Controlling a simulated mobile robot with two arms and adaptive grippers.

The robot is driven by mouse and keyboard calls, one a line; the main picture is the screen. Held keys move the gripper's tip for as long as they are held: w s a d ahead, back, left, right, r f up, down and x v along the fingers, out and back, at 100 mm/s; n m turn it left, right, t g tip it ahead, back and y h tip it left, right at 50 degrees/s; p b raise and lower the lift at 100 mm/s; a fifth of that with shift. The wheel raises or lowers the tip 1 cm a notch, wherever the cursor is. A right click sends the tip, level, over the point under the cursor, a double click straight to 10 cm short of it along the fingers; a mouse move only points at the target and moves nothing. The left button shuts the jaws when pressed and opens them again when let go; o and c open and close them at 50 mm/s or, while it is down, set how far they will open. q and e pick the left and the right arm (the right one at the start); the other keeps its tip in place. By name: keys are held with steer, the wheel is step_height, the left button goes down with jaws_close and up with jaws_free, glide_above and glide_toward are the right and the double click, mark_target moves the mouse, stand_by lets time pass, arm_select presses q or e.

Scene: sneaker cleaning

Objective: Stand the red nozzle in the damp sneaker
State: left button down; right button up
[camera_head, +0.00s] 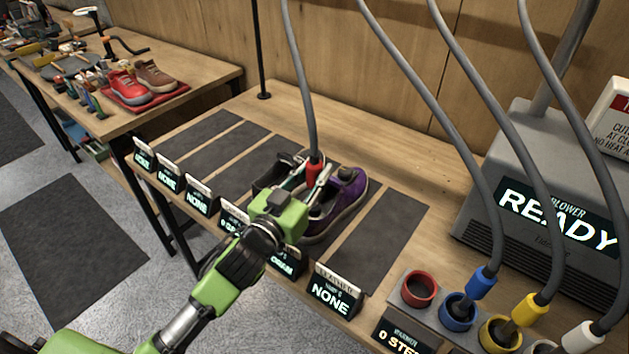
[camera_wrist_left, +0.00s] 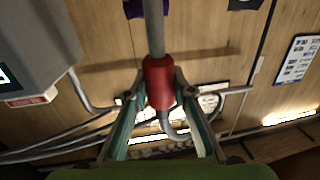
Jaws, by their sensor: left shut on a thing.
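My left gripper (camera_head: 308,180) is shut on the red nozzle (camera_head: 315,168), which hangs at the end of a grey hose. The left wrist view shows the nozzle (camera_wrist_left: 160,82) between the two fingers. In the head view the nozzle is beside the opening of a purple sneaker (camera_head: 347,198) with a pale sole. I cannot tell whether its tip is inside. A dark sneaker (camera_head: 273,172) lies just left of it, partly hidden by my gripper. Which sneaker is damp is not clear; the signs before them are partly covered. My right gripper is not in view.
A holder with a red-rimmed empty socket (camera_head: 419,289) stands at the front right, with blue (camera_head: 481,283), yellow (camera_head: 530,310) and white (camera_head: 583,337) nozzles. The grey blower (camera_head: 540,190) reads READY. Dark mats left of the sneakers are empty, as is the mat (camera_head: 385,235) to the right.

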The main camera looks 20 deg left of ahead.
arm_select(q)
step_height(320, 180, down, 2)
steer(key=shift+f, duration=0.15)
steer(key=shift+s+d+f, duration=0.1)
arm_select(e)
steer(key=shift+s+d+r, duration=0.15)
arm_select(q)
steer(key=shift+f, duration=0.1)
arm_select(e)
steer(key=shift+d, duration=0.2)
arm_select(q)
steer(key=c, duration=1.7)
jaws_free()
steer(key=shift+f, duration=0.1)
steer(key=shift+s+a+r+b, duration=0.1)
steer(key=shift+s+a+b, duration=0.3)
steer(key=shift+s, duration=1.55)
steer(key=shift+s+a+r+b, duration=0.1)
steer(key=shift+s+a+b, duration=0.3)
steer(key=shift+s, duration=1.6)
steer(key=shift+s+a+b, duration=0.35)
steer(key=shift+s+a, duration=0.05)
steer(key=shift+s, duration=1.55)
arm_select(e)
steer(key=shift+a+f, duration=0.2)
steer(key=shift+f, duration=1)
